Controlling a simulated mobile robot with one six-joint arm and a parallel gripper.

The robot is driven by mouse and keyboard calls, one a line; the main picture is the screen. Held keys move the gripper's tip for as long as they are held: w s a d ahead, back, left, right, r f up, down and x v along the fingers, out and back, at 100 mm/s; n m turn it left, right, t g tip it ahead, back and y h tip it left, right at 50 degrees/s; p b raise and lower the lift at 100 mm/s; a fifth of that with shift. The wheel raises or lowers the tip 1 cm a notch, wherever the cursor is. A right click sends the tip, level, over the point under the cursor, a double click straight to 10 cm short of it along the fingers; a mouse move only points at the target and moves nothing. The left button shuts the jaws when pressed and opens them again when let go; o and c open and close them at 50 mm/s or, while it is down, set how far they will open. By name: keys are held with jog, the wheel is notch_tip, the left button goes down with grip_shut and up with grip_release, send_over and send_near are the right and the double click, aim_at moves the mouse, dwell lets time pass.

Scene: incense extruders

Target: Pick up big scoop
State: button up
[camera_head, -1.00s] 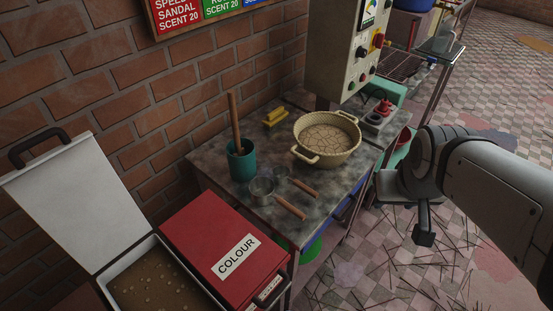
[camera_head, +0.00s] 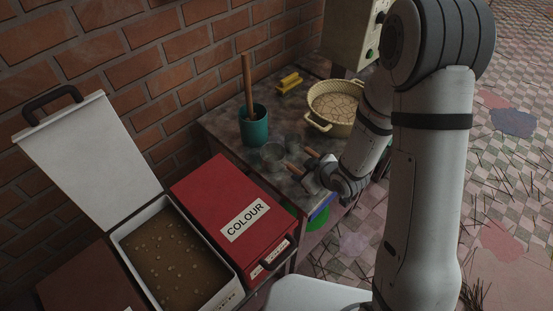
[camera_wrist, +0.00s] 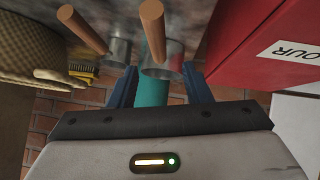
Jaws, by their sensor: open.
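Two metal scoops with wooden handles lie on the dark table. The bigger scoop (camera_head: 272,156) is the nearer one, its handle pointing toward my gripper (camera_head: 310,181). In the wrist view, the big scoop's metal cup (camera_wrist: 162,58) shows between my two blue fingers, its handle rising toward the top edge. My gripper (camera_wrist: 159,68) is open and empty; whether a finger touches the scoop I cannot tell. The smaller scoop (camera_head: 293,142) lies just behind; in the wrist view its cup (camera_wrist: 118,50) is close to the left finger.
A teal cup (camera_head: 253,130) with a wooden stick stands behind the scoops. A cream basin (camera_head: 332,105) is at the right, partly behind my arm. A red COLOUR box (camera_head: 215,205) and an open bin (camera_head: 122,238) are at the left. Yellow blocks (camera_head: 289,82) lie near the wall.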

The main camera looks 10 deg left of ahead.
aim_at(295, 169)
jog(key=shift+p+x, duration=1.15)
jog(key=shift+x, duration=2.8)
jog(key=shift+w+r, duration=0.1)
grip_shut()
